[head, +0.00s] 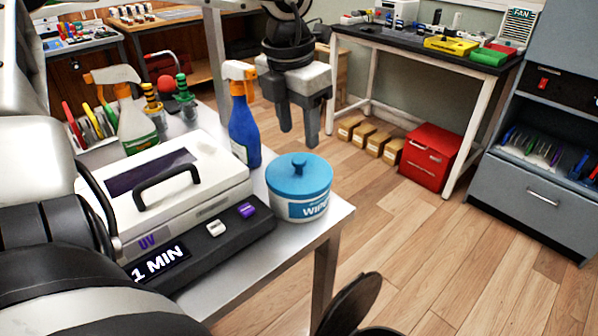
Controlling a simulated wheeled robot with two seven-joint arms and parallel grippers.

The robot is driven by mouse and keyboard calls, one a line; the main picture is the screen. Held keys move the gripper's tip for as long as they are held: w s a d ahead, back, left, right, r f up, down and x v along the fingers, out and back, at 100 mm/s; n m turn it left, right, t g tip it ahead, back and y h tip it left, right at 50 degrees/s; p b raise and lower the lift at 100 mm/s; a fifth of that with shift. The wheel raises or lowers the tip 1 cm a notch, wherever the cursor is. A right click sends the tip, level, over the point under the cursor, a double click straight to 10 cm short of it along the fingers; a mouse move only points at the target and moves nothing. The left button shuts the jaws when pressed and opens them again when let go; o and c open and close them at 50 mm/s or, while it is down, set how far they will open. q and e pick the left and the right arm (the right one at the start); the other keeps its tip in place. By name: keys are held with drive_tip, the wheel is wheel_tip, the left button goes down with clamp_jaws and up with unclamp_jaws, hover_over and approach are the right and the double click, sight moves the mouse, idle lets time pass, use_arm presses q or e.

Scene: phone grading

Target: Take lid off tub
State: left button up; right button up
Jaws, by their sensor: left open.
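A round white tub (301,208) with a blue label reading "WIP..." stands upright at the front right corner of the metal table, in the head view. Its blue lid (284,178) with a small raised knob sits on top of it. My left gripper (298,137) points down, open and empty, with a gap between its two dark fingers. In the picture it is above the lid and apart from it; how far behind it is, I cannot tell. My right gripper is not in view.
A white UV box (215,185) with a black handle stands left of the tub. A blue spray bottle (244,132) with an orange head stands close behind the tub. The table edge (335,226) is just right of the tub, with open floor beyond.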

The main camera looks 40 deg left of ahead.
sight(299, 160)
use_arm(q)
drive_tip(key=f, duration=0.4)
drive_tip(key=shift+s+d+f, duration=0.15)
drive_tip(key=shift+s+f, duration=0.05)
drive_tip(key=shift+s, duration=0.05)
drive_tip(key=shift+w+f, duration=0.1)
drive_tip(key=shift+f, duration=0.35)
clamp_jaws()
